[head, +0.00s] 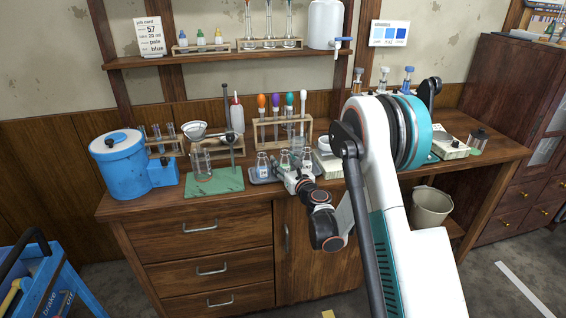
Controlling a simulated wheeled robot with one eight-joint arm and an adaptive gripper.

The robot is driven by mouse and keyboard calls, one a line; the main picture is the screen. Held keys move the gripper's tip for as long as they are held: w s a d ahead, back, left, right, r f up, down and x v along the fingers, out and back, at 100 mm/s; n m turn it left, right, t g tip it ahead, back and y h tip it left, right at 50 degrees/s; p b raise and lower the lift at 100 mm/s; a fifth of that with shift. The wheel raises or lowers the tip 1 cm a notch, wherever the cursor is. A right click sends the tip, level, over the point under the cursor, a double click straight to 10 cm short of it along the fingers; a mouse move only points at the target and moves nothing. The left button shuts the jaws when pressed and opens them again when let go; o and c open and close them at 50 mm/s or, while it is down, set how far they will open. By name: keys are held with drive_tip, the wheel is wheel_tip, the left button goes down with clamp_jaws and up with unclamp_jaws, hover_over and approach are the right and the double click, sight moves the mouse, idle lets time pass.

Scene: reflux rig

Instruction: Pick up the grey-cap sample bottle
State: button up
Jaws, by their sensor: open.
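A shallow grey tray (262,180) on the bench holds several small clear bottles. One with a pale, greyish top (262,166) stands at its left; others stand at the middle (284,160) and right (306,159). The cap colours are too small to tell surely, so I cannot say which is the grey-cap sample bottle. My gripper (291,178) is at the tray's front edge, close to the middle and right bottles. It is open, its fingers are small and hard to make out, and it hides part of the tray.
A green mat (215,184) with a stand lies left of the tray. A blue tank (120,165) stands further left. A wooden rack (270,133) with coloured-top droppers is behind the tray. A white device (327,166) is close on the right. A dark-capped jar (478,140) stands far right.

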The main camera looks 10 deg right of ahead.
drive_tip(key=shift+s+r, duration=0.1)
drive_tip(key=c, duration=0.9)
drive_tip(key=shift+c, duration=0.2)
drive_tip(key=shift+r, duration=0.1)
